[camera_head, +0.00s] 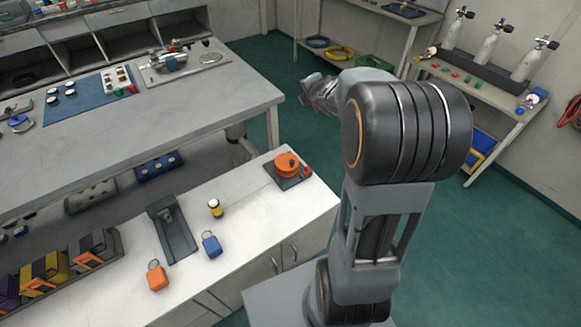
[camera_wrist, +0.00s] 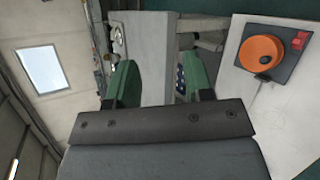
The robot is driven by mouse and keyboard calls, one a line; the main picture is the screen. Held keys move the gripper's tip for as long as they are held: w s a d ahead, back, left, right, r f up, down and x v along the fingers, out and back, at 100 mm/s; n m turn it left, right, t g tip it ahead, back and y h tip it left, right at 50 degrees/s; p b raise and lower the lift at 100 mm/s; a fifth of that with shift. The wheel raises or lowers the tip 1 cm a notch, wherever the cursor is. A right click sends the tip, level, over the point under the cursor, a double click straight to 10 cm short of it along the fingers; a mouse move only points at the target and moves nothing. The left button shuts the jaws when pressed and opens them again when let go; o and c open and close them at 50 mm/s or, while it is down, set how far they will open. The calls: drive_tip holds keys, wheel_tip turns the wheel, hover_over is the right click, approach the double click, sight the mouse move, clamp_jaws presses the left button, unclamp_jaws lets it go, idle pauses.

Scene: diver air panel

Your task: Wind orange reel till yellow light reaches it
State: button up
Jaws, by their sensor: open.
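The orange reel (camera_head: 287,165) sits on a dark square base plate (camera_head: 284,183) at the far right corner of the white cabinet top. It also shows in the wrist view (camera_wrist: 260,52), with a dark knob on its face and a red block beside it on the plate.
A grey workbench (camera_head: 180,110) stands behind. Gas cylinders (camera_head: 488,47) stand on a right-hand shelf. Green floor is open at right.

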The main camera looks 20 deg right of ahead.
drive_tip(key=w+d+f+n+t+y+b, duration=0.1)
drive_tip(key=w+d+f+n+y, duration=0.15)
drive_tip(key=f+n, duration=0.35)
drive_tip(key=n+g+y+b, duration=0.45)
drive_tip(key=n+y, duration=0.65)
drive_tip(key=n, duration=1)
approach(292, 160)
drive_tip(key=shift+g+y, duration=0.25)
drive_tip(key=shift+g, duration=0.2)
drive_tip(key=x, duration=0.9)
drive_tip(key=shift+w+d+f, duration=0.15)
drive_tip(key=shift+w+f, duration=0.1)
drive_tip(key=shift+f, duration=0.05)
drive_tip(key=shift+w+a+f, duration=0.2)
drive_tip(key=shift+w+a, duration=0.15)
drive_tip(key=shift+a, duration=0.05)
clamp_jaws()
